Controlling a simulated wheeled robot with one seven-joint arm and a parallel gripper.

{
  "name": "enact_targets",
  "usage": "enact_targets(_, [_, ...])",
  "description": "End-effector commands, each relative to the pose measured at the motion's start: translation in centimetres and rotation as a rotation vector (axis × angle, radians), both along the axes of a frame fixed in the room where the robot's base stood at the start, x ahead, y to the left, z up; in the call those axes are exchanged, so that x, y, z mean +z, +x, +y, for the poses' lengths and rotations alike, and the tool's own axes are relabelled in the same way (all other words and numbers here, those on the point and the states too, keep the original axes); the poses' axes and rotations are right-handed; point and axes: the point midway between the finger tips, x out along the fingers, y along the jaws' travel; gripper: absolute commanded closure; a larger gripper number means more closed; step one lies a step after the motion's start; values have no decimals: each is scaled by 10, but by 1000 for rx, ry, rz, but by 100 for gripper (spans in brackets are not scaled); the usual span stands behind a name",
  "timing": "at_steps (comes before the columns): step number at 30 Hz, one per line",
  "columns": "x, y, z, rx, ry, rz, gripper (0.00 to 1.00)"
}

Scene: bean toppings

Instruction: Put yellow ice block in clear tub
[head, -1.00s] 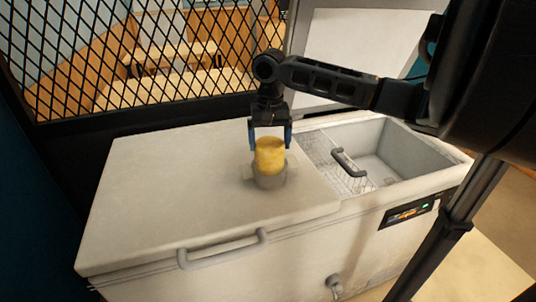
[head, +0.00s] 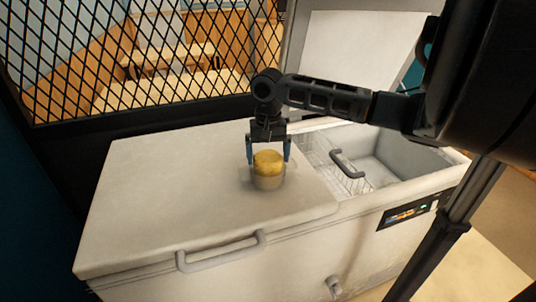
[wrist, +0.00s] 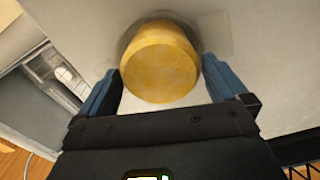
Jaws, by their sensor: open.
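The yellow ice block (head: 268,160) is a round, short cylinder. It sits upright inside the clear tub (head: 268,182), with its top standing above the rim. The tub rests on the white freezer lid. My gripper (head: 268,154) is open above the tub, with one blue finger on each side of the block's top. In the wrist view the block (wrist: 160,62) lies between the spread fingers, with gaps at both sides. The tub's wall is see-through and hard to make out in the wrist view.
The closed freezer lid (head: 170,190) is bare around the tub, with a grey handle (head: 222,252) at its front. To the right the freezer's open bay (head: 385,165) holds a wire basket (head: 338,170). A black mesh screen (head: 150,60) stands behind.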

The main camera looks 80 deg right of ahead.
Motion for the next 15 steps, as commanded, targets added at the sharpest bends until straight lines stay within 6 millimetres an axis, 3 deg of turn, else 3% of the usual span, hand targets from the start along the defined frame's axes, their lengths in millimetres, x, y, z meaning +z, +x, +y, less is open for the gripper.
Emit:
enact_targets(5, [11, 0, 0, 1, -2, -1, 0])
enact_targets(15, [77, 1, 0, 3, -4, -1, 0])
